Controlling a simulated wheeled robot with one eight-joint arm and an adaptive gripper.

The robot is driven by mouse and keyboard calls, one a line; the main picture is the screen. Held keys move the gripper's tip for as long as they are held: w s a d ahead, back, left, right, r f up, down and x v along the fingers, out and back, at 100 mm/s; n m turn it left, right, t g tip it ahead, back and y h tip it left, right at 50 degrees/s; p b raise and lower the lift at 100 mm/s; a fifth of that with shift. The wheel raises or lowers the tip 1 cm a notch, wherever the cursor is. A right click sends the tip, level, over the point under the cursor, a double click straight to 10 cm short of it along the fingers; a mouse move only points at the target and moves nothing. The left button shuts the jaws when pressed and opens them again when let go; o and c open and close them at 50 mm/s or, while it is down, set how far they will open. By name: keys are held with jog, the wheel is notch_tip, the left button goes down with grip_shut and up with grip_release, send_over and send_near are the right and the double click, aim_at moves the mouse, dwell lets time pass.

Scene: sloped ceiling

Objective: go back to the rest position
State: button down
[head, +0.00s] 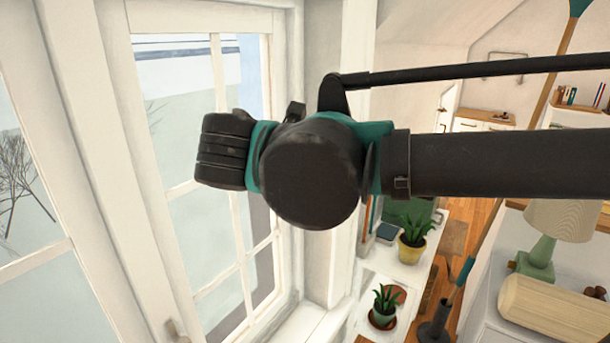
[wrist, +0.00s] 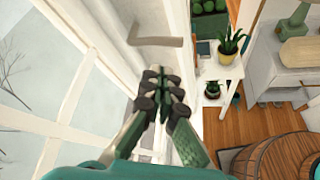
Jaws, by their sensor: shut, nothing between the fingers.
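My gripper (wrist: 163,92) is in the wrist view, with its dark fingers and green pads together and nothing between them. It is in front of the white window frame, below a pale window handle (wrist: 155,41) in the picture. I cannot tell whether it touches the handle. In the head view my arm reaches in from the right across the picture, and its black and teal joint is in front of the window (head: 205,250). The gripper's fingers are hidden there behind the arm.
Potted plants (head: 414,242) stand on a white shelf (wrist: 222,68) right of the window. A lamp (head: 537,262) stands on a white surface farther right. A wooden barrel (wrist: 285,158) is at the lower right of the wrist view. Some wooden floor (wrist: 233,128) is clear.

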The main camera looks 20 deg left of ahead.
dwell(0.4)
jog(key=w+d+f+m+g+h, duration=0.25)
jog(key=w+d+f+m, duration=0.45)
jog(key=d+f, duration=0.35)
jog(key=w+d+f+m+g+h, duration=0.1)
jog(key=w+d+f+m+g, duration=0.45)
jog(key=d+f, duration=0.55)
jog(key=s+d+f+m+y, duration=0.1)
jog(key=s+d+f+m, duration=0.1)
jog(key=d+f+m, duration=0.6)
jog(key=s+d+f+m+y, duration=0.2)
jog(key=s+d+f+m, duration=0.1)
jog(key=d+f+m, duration=0.4)
jog(key=d+m, duration=0.3)
jog(key=d, duration=0.2)
jog(key=shift+f, duration=0.35)
